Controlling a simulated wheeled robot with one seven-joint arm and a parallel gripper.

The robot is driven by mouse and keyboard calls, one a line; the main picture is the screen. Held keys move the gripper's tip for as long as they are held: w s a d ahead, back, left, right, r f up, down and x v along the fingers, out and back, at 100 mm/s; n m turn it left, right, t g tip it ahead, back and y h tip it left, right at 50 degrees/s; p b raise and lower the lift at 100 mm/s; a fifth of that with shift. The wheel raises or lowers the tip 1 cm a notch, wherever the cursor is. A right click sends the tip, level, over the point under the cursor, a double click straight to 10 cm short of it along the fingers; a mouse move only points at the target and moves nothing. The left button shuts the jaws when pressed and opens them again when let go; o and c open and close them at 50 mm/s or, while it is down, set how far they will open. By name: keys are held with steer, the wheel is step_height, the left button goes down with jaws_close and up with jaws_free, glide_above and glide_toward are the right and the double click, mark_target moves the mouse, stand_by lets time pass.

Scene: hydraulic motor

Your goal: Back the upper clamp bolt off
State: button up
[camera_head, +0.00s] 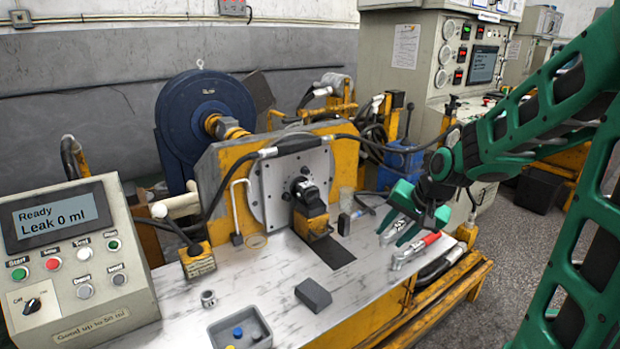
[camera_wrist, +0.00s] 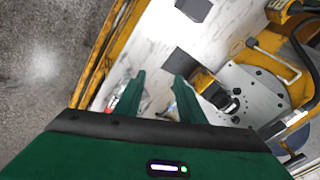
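A black motor (camera_head: 308,195) sits at the centre of a round grey steel plate (camera_head: 268,190) on the yellow stand. Bolts dot the plate, but I cannot tell which is the upper clamp bolt. The motor (camera_wrist: 228,101) and plate (camera_wrist: 262,88) also show at the right of the wrist view. My gripper (camera_head: 398,229) is open and empty, right of the motor and over the bench's right side. Its two green fingers stand apart in the wrist view (camera_wrist: 156,90). Tools, one with a red handle (camera_head: 431,239), lie below and beside the fingers, partly hidden.
A white bent rod (camera_head: 234,208) stands left of the plate. A grey block (camera_head: 314,295), a small metal ring (camera_head: 208,299) and a grey tray (camera_head: 218,332) are on the bench front. A control box (camera_head: 75,265) at left reads "Ready, Leak 0 ml". Hoses cross above the plate.

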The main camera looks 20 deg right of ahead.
steer(key=w+a+f+m+t+y, duration=0.1)
steer(key=w+a, duration=0.2)
steer(key=w, duration=0.3)
steer(key=w+a+f+m+t+y, duration=0.1)
steer(key=w+a+m+t+y, duration=0.1)
steer(key=w, duration=0.4)
steer(key=m+t+y, duration=0.2)
steer(key=m+t, duration=0.7)
steer(key=m, duration=0.6)
glide_toward(308, 172)
steer(key=x, duration=0.8)
steer(key=shift+h, duration=0.3)
jaws_close()
